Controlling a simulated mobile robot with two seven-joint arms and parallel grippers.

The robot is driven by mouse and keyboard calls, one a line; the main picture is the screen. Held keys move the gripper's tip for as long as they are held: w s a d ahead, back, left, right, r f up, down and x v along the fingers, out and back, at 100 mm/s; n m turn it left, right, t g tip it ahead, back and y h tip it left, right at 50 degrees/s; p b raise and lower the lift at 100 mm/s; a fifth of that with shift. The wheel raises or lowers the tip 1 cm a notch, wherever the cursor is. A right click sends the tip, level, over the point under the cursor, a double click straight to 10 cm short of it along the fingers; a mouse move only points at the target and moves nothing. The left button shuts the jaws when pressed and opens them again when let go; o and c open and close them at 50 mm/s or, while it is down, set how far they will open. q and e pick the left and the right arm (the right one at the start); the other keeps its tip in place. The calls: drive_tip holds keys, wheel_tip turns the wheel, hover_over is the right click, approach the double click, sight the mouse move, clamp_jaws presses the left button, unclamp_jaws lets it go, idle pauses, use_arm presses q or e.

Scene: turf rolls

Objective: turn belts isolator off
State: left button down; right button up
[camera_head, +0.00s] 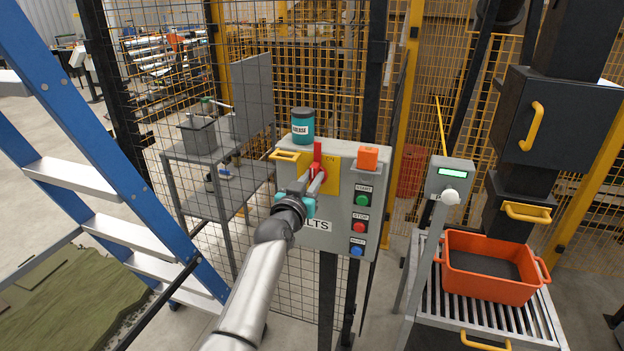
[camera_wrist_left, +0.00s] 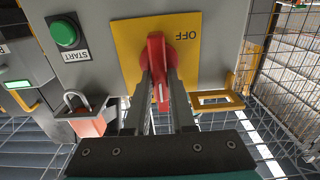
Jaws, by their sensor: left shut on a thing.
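The grey BELTS control box (camera_head: 340,210) stands on posts in front of the mesh fence. On its face is a yellow plate (camera_head: 331,180) with the red isolator handle (camera_head: 317,152). In the left wrist view the handle (camera_wrist_left: 157,60) stands roughly upright on the yellow plate (camera_wrist_left: 128,42), with an upside-down OFF label beside it. My left gripper (camera_head: 312,184) has its fingers closed around the handle; the fingers (camera_wrist_left: 160,95) also show in the wrist view. The fingers hide part of the plate. My right gripper is not in view.
Green START (camera_head: 362,200), red STOP (camera_head: 359,227) and blue (camera_head: 357,251) buttons line the box's right side. A blue ladder (camera_head: 110,160) stands left; an orange crate (camera_head: 490,280) stands on rollers right.

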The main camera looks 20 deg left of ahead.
use_arm(q)
drive_tip(key=shift+n, duration=0.3)
drive_tip(key=n, duration=0.3)
drive_tip(key=shift+a+p, duration=0.2)
drive_tip(key=shift+p, duration=0.1)
drive_tip(key=n, duration=0.4)
drive_tip(key=f+n, duration=0.1)
drive_tip(key=n, duration=0.9)
drive_tip(key=shift+a+f, duration=0.15)
drive_tip(key=shift+a, duration=0.2)
drive_tip(key=shift+n, duration=0.3)
drive_tip(key=c, duration=0.8)
unclamp_jaws()
drive_tip(key=shift+o, duration=0.2)
